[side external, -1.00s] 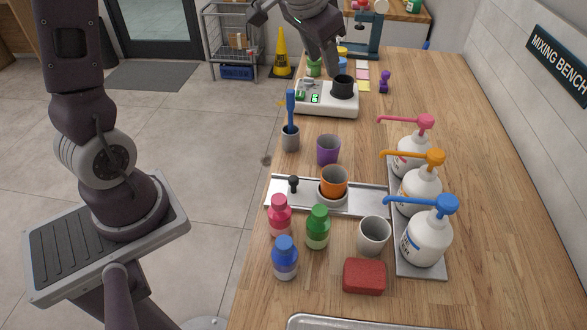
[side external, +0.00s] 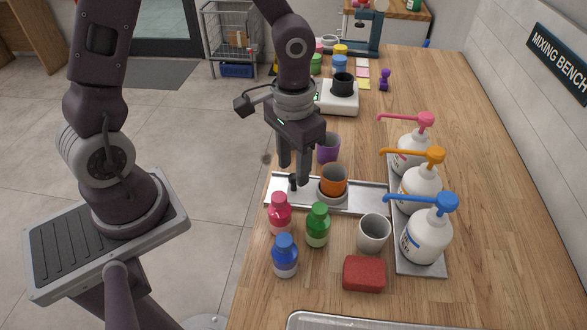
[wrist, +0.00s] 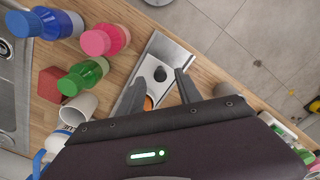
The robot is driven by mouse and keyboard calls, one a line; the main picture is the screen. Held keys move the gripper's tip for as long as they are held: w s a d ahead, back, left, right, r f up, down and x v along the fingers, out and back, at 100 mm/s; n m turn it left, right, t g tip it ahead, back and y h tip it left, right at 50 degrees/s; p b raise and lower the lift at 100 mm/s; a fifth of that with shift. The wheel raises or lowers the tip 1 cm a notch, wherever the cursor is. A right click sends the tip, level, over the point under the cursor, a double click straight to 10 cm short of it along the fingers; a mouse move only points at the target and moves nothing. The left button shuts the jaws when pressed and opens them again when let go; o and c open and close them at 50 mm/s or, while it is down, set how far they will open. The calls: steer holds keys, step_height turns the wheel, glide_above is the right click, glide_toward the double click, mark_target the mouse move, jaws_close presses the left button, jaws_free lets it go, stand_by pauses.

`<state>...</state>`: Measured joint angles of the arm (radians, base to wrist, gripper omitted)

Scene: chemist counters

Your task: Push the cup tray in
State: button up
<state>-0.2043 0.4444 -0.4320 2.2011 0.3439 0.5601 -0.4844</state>
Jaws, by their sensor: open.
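The cup tray is a long metal tray (side external: 362,201) lying across the counter, its left end near the counter's left edge. It also shows in the wrist view (wrist: 163,48). An orange cup (side external: 334,180) sits in a round holder on it. A black knob (side external: 292,184) stands near its left end. My gripper (side external: 295,176) is open and points down at the knob. In the wrist view the knob (wrist: 160,74) appears between the two fingertips. I cannot tell whether a finger touches it. The fingers partly hide the orange cup in the wrist view.
Pink (side external: 280,214), green (side external: 318,227) and blue (side external: 285,257) bottles stand in front of the tray. A purple cup (side external: 328,147) stands behind it. A white cup (side external: 374,234), a red block (side external: 364,275) and pump bottles (side external: 421,188) are to the right.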

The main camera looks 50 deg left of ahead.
steer(key=shift+f, duration=0.95)
steer(key=shift+c, duration=0.4)
jaws_close()
steer(key=shift+w+r, duration=0.1)
